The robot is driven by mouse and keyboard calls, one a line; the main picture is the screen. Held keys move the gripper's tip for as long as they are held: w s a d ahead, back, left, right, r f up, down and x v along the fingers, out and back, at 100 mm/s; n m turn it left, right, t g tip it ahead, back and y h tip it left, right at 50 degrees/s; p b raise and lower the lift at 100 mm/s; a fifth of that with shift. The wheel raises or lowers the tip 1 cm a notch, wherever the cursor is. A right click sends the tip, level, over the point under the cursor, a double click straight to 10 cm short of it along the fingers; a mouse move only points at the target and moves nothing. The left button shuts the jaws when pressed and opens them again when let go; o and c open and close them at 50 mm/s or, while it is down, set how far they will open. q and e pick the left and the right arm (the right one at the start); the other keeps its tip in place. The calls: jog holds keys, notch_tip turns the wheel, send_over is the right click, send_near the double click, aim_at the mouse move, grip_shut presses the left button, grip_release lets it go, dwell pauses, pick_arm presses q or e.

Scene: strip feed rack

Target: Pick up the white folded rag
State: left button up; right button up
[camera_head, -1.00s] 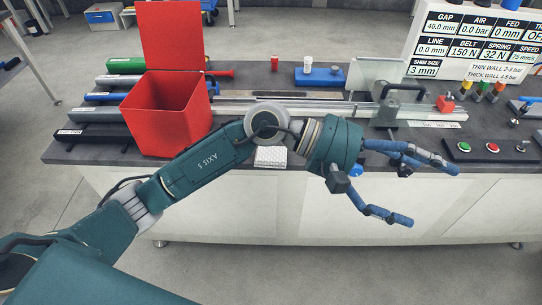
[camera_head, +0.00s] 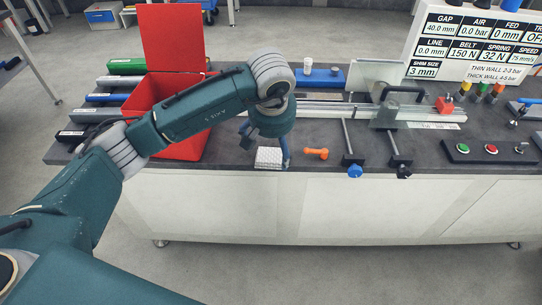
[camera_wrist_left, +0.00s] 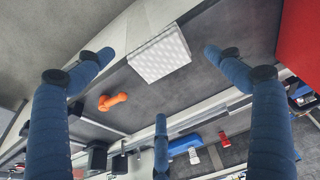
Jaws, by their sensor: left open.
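The white folded rag (camera_head: 267,158) lies flat at the front edge of the dark bench top, with a patterned surface. It also shows in the left wrist view (camera_wrist_left: 160,56). My left gripper (camera_head: 268,146) points down just above and behind the rag, with one blue finger in front of the rag's right side in the head view. In the left wrist view its blue fingers (camera_wrist_left: 162,72) are spread wide, with the rag between them and nothing held. I cannot tell whether the fingers touch the bench. My right gripper is not in view.
An open red bin (camera_head: 190,148) stands left of the rag, partly behind my left arm. An orange dumbbell-shaped piece (camera_head: 316,153) lies close to its right. A button box (camera_head: 490,149) is at right.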

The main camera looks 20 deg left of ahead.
aim_at(271, 155)
pick_arm(q)
jog(key=x, duration=0.1)
jog(key=p+x, duration=0.1)
jog(key=x, duration=0.2)
jog(key=shift+s+a+f+p, duration=0.15)
jog(key=shift+s+a+p, duration=0.1)
jog(key=shift+s+p, duration=0.1)
jog(key=shift+w+f, duration=0.2)
jog(key=shift+f, duration=0.3)
jog(key=c, duration=1.3)
